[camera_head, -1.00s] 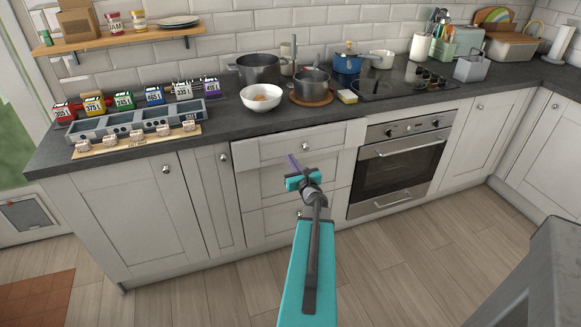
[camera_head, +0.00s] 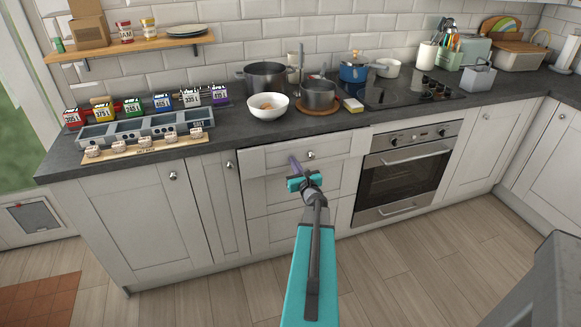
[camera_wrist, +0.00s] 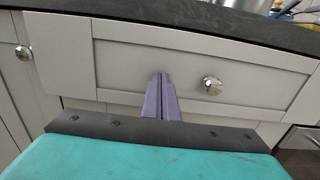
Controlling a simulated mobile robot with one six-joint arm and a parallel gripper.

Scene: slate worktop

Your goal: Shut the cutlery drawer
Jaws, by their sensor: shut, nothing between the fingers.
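The cutlery drawer (camera_head: 275,158) appears to be the top pale grey front in the stack left of the oven, with a round metal knob (camera_head: 310,155). Its front seems to stand slightly out from the drawers below. In the wrist view the drawer front (camera_wrist: 240,62) spans the picture, with its knob (camera_wrist: 212,86) right of my fingers. My gripper (camera_head: 292,162) is shut and empty, its purple fingers pointing at the drawer's panel left of the knob. The fingertips (camera_wrist: 160,78) overlap the panel; I cannot tell whether they touch it. The drawer's inside is hidden.
The slate worktop (camera_head: 225,135) overhangs above the drawer. A white bowl (camera_head: 267,107), pots and a grey compartment tray (camera_head: 145,130) stand on it. The oven (camera_head: 405,170) is to the right, a cupboard door (camera_head: 135,220) to the left.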

